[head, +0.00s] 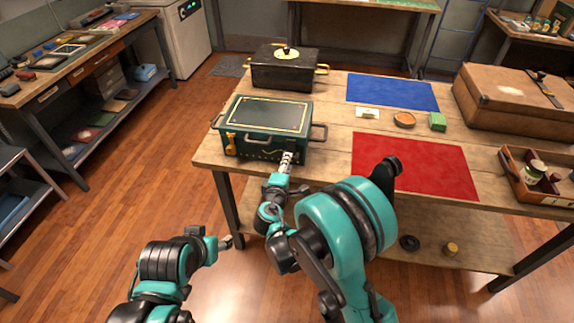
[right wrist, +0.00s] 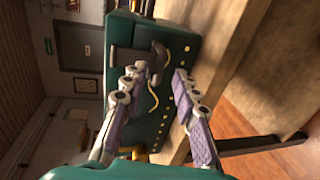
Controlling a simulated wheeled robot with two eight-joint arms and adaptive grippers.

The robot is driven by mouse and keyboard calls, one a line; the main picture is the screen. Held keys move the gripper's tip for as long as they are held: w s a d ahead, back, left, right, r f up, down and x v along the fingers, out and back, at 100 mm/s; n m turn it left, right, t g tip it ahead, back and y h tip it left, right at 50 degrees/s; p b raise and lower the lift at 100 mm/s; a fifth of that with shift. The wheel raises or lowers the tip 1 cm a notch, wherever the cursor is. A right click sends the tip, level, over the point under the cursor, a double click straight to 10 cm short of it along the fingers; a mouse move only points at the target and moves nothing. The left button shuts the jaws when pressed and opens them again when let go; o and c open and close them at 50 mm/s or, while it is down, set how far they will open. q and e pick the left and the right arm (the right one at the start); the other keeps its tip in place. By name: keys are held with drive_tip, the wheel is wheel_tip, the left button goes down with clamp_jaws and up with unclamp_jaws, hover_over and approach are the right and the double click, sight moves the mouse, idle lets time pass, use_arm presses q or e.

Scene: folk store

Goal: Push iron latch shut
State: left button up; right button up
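A dark green chest (head: 268,116) with a closed lid stands at the table's left front, and its front fills the middle of the right wrist view (right wrist: 185,60). A dark iron latch (right wrist: 127,56) sticks out from the chest's front near the lid edge. My right gripper (head: 288,158) is at the right part of the chest's front. In the right wrist view its fingers (right wrist: 158,78) are apart and empty, one beside the latch. I cannot tell whether they touch. My left gripper (head: 226,242) hangs away from the table; its fingers are unclear.
A brass latch (head: 231,143) sits on the left of the chest's front. A black chest (head: 286,70) stands behind. A red mat (head: 415,165), a blue mat (head: 392,91), a brown suitcase (head: 515,98) and a wooden tray (head: 540,188) lie to the right. Floor is free to the left.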

drive_tip(key=shift+s, duration=0.1)
drive_tip(key=v, duration=1.1)
drive_tip(key=shift+s, duration=0.4)
drive_tip(key=shift+r, duration=0.1)
drive_tip(key=s+d+r+m+g, duration=0.1)
drive_tip(key=s+d+m+g, duration=0.2)
drive_tip(key=d, duration=0.4)
drive_tip(key=s+d+r+m+g, duration=0.15)
drive_tip(key=d+m, duration=0.25)
drive_tip(key=d, duration=0.4)
drive_tip(key=s+d+m+g+y, duration=0.3)
drive_tip(key=s+d+m, duration=0.2)
drive_tip(key=s, duration=0.8)
drive_tip(key=m, duration=0.3)
drive_tip(key=shift+s+r+m, duration=0.15)
drive_tip(key=shift+s+m, duration=0.25)
